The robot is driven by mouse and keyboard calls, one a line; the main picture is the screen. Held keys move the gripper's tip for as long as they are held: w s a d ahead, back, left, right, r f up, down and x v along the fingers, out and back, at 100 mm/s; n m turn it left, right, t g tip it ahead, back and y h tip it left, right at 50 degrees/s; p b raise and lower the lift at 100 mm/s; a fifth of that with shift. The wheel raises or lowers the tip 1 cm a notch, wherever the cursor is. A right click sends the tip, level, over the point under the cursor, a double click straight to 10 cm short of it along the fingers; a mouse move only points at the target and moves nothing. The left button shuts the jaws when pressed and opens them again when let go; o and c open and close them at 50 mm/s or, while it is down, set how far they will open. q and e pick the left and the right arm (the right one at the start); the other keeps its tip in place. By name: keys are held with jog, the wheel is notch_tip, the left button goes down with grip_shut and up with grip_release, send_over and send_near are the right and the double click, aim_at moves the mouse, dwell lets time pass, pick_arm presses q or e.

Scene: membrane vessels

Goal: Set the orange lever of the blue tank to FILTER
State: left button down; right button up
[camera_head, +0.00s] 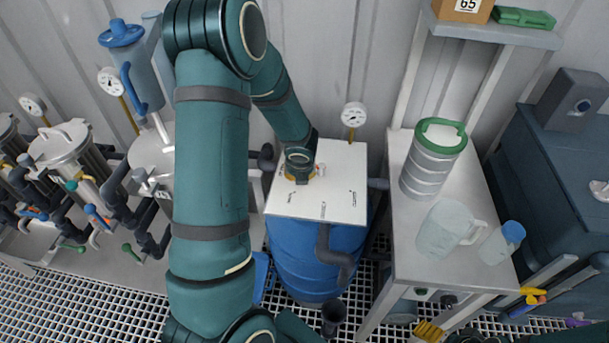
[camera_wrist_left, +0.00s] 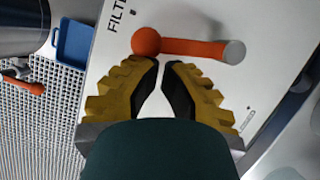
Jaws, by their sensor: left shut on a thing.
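The orange lever (camera_wrist_left: 190,48) lies across the white top plate of the blue tank (camera_head: 315,262). Its round knob is at the left and its pivot at the right in the left wrist view. The printed word FILTER (camera_wrist_left: 115,18) is close to the knob, partly cut off. My left gripper (camera_head: 300,172) is over the white plate in the head view and covers the lever there. In the wrist view the left fingertips (camera_wrist_left: 165,66) are at the lever, near the knob. Of my right gripper only yellow ridged parts (camera_head: 430,330) show at the bottom edge.
A bench (camera_head: 405,250) right of the tank carries a green-lidded container (camera_head: 432,165), a jug (camera_head: 445,230) and a blue-capped bottle (camera_head: 503,243). A gauge (camera_head: 353,116) stands behind the tank. Metal vessels (camera_head: 65,150) and pipes fill the left. A blue tray (camera_wrist_left: 75,44) lies beside the tank.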

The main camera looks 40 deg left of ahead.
pick_arm(q)
jog(key=shift+w+a+m+p, duration=0.35)
jog(key=shift+a+m+p, duration=0.15)
jog(key=shift+a+m, duration=0.3)
pick_arm(e)
jog(key=shift+w+r, duration=0.15)
jog(key=shift+r, duration=0.45)
pick_arm(q)
jog(key=shift+w+a, duration=0.1)
